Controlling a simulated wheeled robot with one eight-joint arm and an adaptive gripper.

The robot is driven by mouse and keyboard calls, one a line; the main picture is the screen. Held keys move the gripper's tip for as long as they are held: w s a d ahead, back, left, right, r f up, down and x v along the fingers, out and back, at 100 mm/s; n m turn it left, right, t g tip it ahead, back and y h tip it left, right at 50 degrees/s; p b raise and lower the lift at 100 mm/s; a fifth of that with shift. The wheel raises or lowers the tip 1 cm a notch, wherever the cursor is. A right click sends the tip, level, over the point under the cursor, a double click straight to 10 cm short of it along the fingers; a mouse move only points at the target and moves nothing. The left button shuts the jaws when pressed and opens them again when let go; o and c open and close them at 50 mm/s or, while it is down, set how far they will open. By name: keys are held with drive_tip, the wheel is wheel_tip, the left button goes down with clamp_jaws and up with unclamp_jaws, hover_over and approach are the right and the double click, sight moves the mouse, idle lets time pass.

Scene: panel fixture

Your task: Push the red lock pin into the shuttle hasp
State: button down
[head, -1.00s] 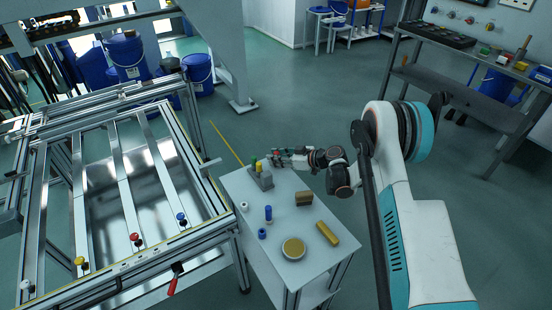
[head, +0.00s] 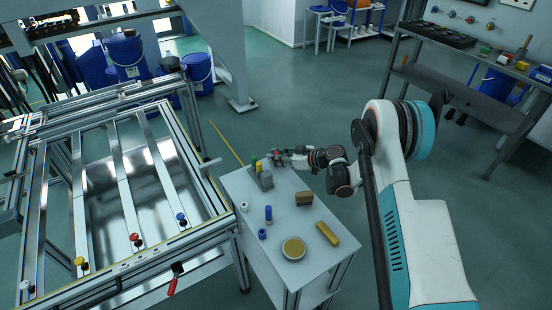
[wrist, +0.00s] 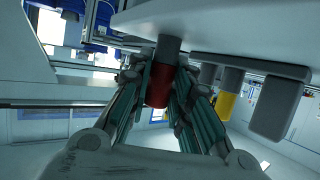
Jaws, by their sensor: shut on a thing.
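In the wrist view, the red lock pin (wrist: 160,85) has a red grip and a grey collar. My gripper (wrist: 163,88) is shut on the red grip, one finger on each side. The collar's end lies against the pale table surface at the picture's top, and I cannot tell whether it is seated in anything. In the head view my gripper (head: 281,155) is at the far edge of the small table, beside the grey pin holder (head: 265,181). The pin is too small to make out there. I cannot single out the shuttle hasp.
The small white table (head: 262,270) also carries a blue pin (head: 268,213), a brown block (head: 304,198), a yellow bar (head: 327,233) and a round yellow-topped dish (head: 293,248). The metal panel frame (head: 160,255), with coloured knobs and a red handle (head: 174,282), stands left.

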drive_tip(key=shift+w+r, duration=0.15)
drive_tip(key=shift+r, duration=0.45)
drive_tip(key=shift+r, duration=0.35)
drive_tip(key=shift+r+p, duration=0.4)
drive_tip(key=shift+r, duration=0.5)
drive_tip(key=shift+r+p, duration=0.9)
drive_tip(key=shift+r, duration=1.55)
